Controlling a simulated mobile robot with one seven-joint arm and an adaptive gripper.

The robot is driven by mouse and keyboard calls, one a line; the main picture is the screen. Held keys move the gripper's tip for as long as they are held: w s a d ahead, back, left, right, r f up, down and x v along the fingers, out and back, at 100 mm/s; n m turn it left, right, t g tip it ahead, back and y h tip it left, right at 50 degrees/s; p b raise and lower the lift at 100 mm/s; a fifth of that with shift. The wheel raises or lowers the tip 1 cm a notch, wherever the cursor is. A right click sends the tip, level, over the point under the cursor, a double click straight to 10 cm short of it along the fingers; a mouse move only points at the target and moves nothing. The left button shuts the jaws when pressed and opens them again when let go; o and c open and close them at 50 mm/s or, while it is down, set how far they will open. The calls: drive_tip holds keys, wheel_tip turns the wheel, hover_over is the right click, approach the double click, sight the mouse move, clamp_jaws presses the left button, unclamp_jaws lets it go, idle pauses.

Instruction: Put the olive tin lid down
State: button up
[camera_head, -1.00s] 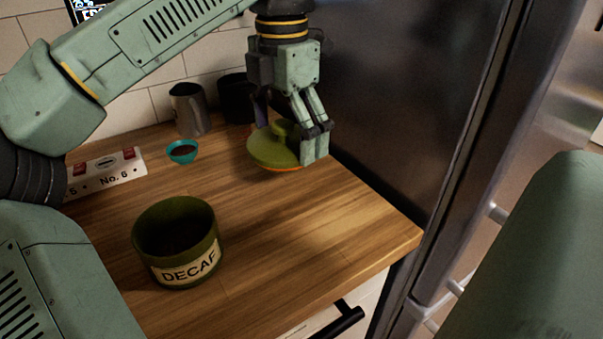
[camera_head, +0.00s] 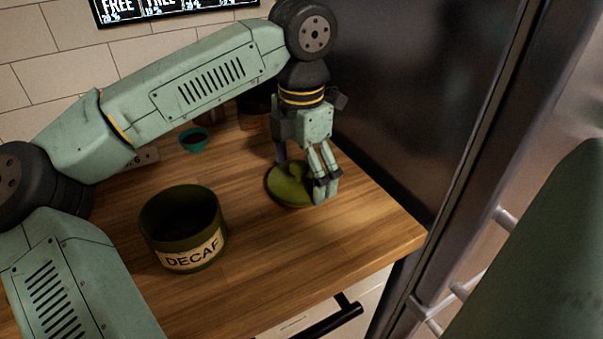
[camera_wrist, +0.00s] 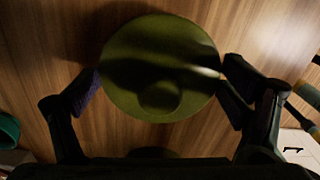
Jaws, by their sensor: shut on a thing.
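The olive tin lid (camera_head: 284,187) is a round green disc with a knob, lying about level at the right of the wooden counter. My gripper (camera_head: 303,174) points down and is shut on the lid, with a finger at each side of its rim. In the wrist view the lid (camera_wrist: 160,50) sits between the fingers of my gripper (camera_wrist: 160,82). The lid is very low over the counter; I cannot tell whether it touches. The open olive tin (camera_head: 184,229), labelled DECAF, stands upright to the left of the lid.
A small teal bowl (camera_head: 194,140) stands behind the tin. A dark container (camera_head: 254,108) is at the back, partly hidden by my arm. A tall dark panel (camera_head: 400,110) borders the counter's right. Wood at the front right (camera_head: 330,245) is bare.

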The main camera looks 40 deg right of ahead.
sight(302, 164)
drive_tip(key=shift+f, duration=0.55)
drive_tip(key=shift+f, duration=0.2)
drive_tip(key=o, duration=0.6)
drive_tip(key=shift+o, duration=0.2)
drive_tip(key=shift+r, duration=0.15)
wheel_tip(302, 164, up, 12)
drive_tip(key=shift+r+b, duration=0.1)
drive_tip(key=shift+b, duration=0.4)
drive_tip(key=shift+s, duration=0.1)
